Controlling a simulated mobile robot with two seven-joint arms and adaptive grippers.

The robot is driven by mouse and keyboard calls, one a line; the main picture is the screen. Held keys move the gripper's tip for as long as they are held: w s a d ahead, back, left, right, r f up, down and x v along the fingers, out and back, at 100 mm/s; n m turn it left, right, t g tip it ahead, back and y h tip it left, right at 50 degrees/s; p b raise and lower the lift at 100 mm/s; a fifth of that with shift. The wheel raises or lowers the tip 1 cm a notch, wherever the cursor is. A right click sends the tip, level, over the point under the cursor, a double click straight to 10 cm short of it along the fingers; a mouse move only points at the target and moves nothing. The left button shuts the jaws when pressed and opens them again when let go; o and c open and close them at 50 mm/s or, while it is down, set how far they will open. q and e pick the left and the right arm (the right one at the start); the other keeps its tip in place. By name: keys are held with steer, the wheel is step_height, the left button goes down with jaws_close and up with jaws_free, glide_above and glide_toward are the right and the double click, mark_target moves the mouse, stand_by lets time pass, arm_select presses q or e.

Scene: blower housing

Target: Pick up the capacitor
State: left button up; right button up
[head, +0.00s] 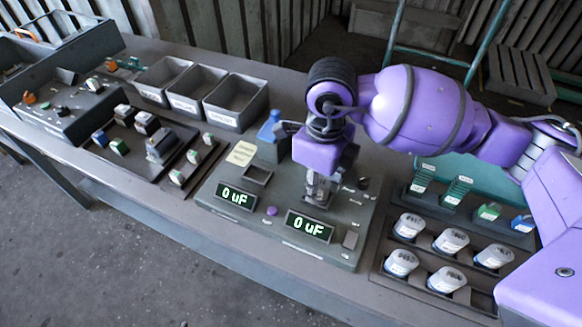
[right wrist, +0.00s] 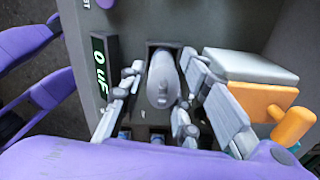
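The capacitor (right wrist: 163,80), a pale grey rounded cylinder, stands in a socket of the grey test station in the right wrist view. My right gripper (right wrist: 163,72) is open around it, one finger on each side, with narrow gaps showing. In the head view my right gripper (head: 319,188) points down at the test station (head: 345,245), and its fingers mostly hide the capacitor. The two displays, left (head: 236,197) and right (head: 309,227), both read 0 uF. My left gripper is not in view.
A tray at right holds several white-topped cans (head: 450,241) and green and blue parts (head: 488,212). Three empty grey bins (head: 236,102) stand at the back. A dark board with small parts (head: 161,145) lies left. An orange part (right wrist: 290,122) is close to the right finger.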

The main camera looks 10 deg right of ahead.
steer(key=shift+f, duration=0.1)
steer(key=c, duration=0.7)
jaws_close()
